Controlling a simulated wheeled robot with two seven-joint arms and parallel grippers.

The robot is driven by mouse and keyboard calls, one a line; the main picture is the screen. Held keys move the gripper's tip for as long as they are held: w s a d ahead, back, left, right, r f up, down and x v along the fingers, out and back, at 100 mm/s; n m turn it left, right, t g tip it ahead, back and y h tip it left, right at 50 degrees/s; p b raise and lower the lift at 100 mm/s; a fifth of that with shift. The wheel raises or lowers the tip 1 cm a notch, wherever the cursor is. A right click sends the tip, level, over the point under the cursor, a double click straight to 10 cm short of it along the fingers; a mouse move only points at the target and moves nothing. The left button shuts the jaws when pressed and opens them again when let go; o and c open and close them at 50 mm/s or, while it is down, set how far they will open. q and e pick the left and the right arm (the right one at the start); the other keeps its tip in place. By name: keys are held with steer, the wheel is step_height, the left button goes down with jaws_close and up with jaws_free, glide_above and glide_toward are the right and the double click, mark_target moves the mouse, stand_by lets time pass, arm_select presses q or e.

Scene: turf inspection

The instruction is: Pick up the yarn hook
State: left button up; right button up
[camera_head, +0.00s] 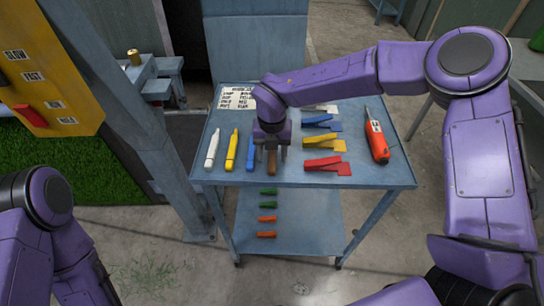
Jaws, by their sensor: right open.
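The thing with a brown wooden handle (271,163), which looks like the yarn hook, lies on the blue-grey table (330,181) between the blue marker and the clips. Its far part is hidden under my right gripper. My right gripper (270,156) points down over it, open, with one finger on each side of the handle. I cannot tell whether the fingers touch the handle or the tabletop. My left arm shows at the lower left; its gripper is out of view.
White, yellow and blue markers (231,150) lie left of the gripper. Blue, yellow and red clips (322,142) lie right of it, then a red-orange tool (376,138). A written sheet (236,97) lies behind. Small green and orange pieces (268,205) lie on the lower shelf.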

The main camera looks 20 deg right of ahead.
steer(key=shift+f, duration=0.25)
stand_by(0.3)
jaws_close()
